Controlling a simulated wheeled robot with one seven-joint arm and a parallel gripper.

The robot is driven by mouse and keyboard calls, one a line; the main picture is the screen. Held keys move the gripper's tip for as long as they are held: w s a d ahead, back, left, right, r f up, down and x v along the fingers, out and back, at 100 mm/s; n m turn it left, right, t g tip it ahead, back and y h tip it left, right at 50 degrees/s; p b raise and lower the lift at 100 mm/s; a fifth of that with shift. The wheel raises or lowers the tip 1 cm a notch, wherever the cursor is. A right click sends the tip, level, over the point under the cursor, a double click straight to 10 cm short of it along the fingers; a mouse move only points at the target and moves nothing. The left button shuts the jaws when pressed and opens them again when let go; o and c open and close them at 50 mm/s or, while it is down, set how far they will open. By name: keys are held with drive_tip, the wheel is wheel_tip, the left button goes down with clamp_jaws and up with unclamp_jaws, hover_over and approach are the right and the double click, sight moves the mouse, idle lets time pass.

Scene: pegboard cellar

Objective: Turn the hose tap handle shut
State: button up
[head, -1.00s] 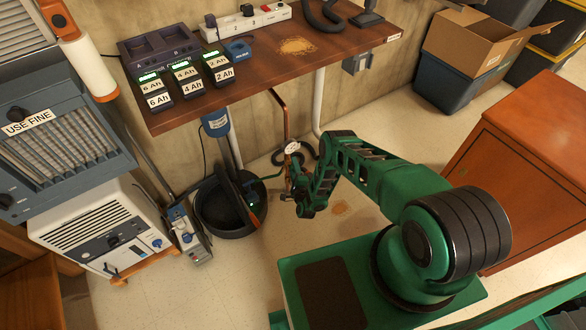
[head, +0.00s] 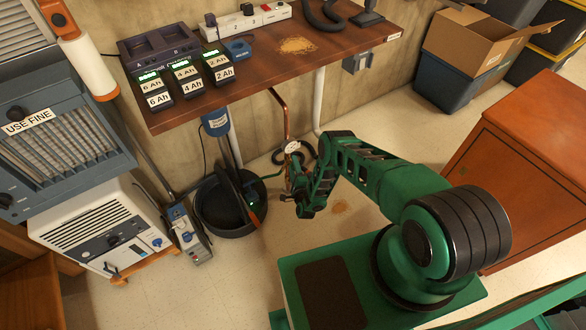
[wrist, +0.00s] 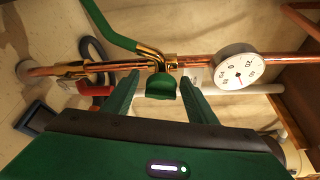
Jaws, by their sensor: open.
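In the wrist view a brass tap (wrist: 154,56) sits on a copper pipe (wrist: 202,63), with a green hose (wrist: 107,27) running from it to the upper left. A stubby green handle (wrist: 161,86) sticks out from the tap towards me. My gripper (wrist: 160,84) is open, with one finger on each side of this handle; gaps show on both sides. In the head view my gripper (head: 294,194) is low by the pipe, under the bench edge, and the arm partly hides the tap.
A round white gauge (wrist: 236,66) is on the pipe close to the right finger. A red part (wrist: 97,90) lies left of the left finger. A black tub (head: 207,219) stands left of the pipe. The wooden bench (head: 262,78) overhangs behind.

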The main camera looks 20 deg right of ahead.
drive_tip(key=s, duration=1)
drive_tip(key=shift+s+a+r, duration=0.4)
drive_tip(key=shift+r, duration=0.05)
